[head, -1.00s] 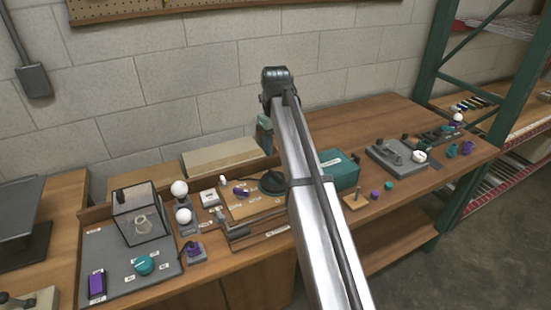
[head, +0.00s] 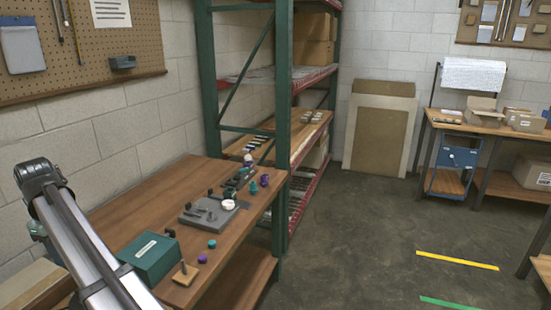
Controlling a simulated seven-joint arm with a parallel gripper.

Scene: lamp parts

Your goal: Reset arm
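My arm rises from the bottom left of the head view, over the left end of the wooden workbench (head: 150,200). Only a small part of my gripper (head: 38,230) shows beside the arm at the left edge. Its fingers are not clear, so I cannot tell if it is open or shut. On the bench are a teal box (head: 150,256), a wooden block with a peg (head: 184,272), a purple piece (head: 202,259) and a teal piece (head: 212,243). A grey fixture (head: 208,216) holds a white round part (head: 228,205). More small teal and purple parts stand behind it.
A green-framed shelf rack (head: 283,130) stands at the bench's far end. The floor (head: 370,235) to the right is open, with yellow tape (head: 457,260) and green tape (head: 447,303). A packing table (head: 480,128) stands at the back right. A pegboard (head: 90,60) hangs at left.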

